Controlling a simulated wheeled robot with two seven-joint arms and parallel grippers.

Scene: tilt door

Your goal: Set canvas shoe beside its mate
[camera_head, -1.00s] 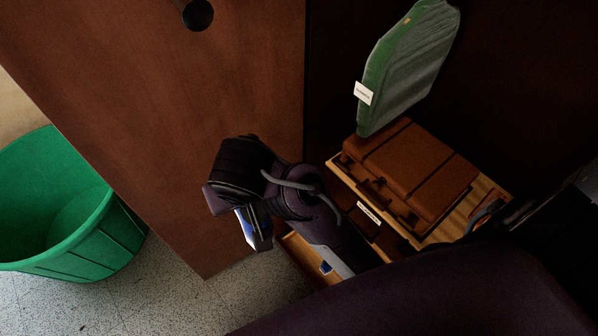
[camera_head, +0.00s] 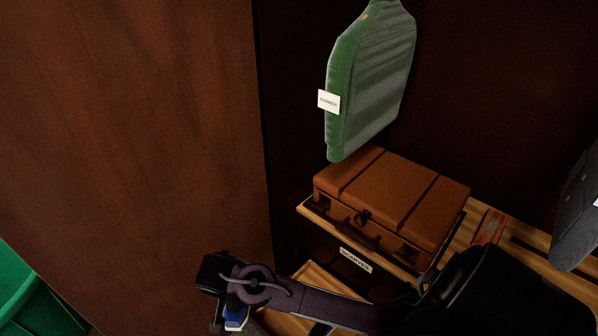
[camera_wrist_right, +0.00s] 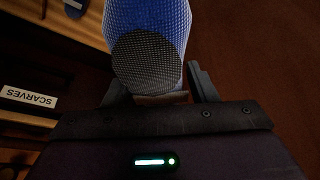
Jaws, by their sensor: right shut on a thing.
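My right gripper (camera_wrist_right: 158,96) is shut on a blue canvas shoe (camera_wrist_right: 158,25), which stands out beyond the fingers in the right wrist view. In the head view the right gripper (camera_head: 228,312) is at the bottom, left of the lower shelf, with part of the held shoe (camera_head: 236,318) showing below the wrist. A second blue shoe (camera_wrist_right: 75,5) shows partly at the top left edge of the right wrist view, on the wooden lower shelf. In the head view my right arm hides most of that spot. My left gripper is not in view.
A brown suitcase (camera_head: 395,205) lies on a slatted shelf (camera_head: 520,237) above a "SCARVES" label (camera_head: 355,260). A green garment bag (camera_head: 375,85) hangs above. The brown door panel (camera_head: 130,130) fills the left. A green bin (camera_head: 20,295) is at lower left.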

